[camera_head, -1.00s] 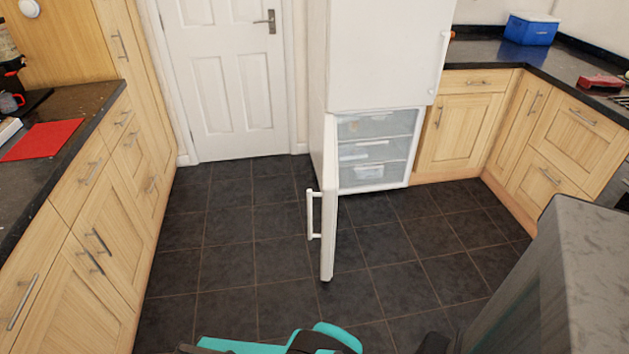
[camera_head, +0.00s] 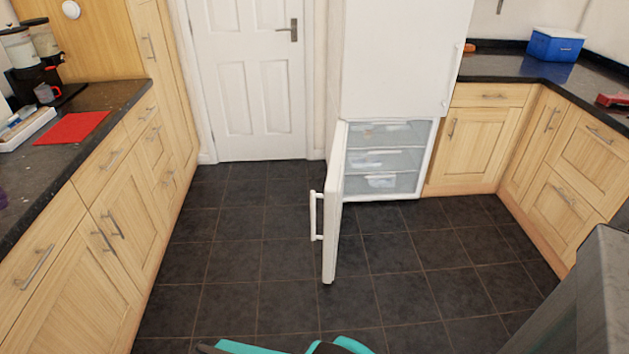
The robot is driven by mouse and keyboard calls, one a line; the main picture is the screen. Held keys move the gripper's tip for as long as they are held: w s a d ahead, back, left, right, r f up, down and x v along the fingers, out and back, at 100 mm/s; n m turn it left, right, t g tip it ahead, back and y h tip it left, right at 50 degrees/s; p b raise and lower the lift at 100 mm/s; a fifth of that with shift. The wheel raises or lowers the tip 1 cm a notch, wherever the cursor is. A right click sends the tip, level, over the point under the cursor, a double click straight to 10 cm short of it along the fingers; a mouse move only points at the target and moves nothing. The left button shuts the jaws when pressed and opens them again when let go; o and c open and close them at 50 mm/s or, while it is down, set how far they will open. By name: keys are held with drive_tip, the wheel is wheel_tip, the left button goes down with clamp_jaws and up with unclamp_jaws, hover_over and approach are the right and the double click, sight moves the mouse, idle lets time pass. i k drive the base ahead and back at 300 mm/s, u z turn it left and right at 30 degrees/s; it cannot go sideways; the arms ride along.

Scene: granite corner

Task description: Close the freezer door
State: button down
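The white freezer door (camera_head: 333,215) is the lower door of a tall white fridge-freezer (camera_head: 400,60). It stands wide open, hinged on the left and swung out toward me, seen nearly edge-on. Its white bar handle (camera_head: 315,215) is on the left side of the door. Behind it, the freezer compartment shows several clear drawers (camera_head: 380,160), all pushed in. The upper door is shut. A teal and black part of my arm shows at the bottom edge of the view, well short of the door. My gripper's fingers are not visible.
Dark tiled floor (camera_head: 250,260) is clear between me and the door. Wooden cabinets (camera_head: 110,210) line the left, and more cabinets (camera_head: 485,140) stand at the right. A grey block (camera_head: 590,300) fills the lower right corner. A white panelled door (camera_head: 250,80) is at the back.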

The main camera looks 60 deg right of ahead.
sight(333, 195)
drive_tip(key=z, duration=0.15)
drive_tip(key=i, duration=0.95)
drive_tip(key=u, duration=0.05)
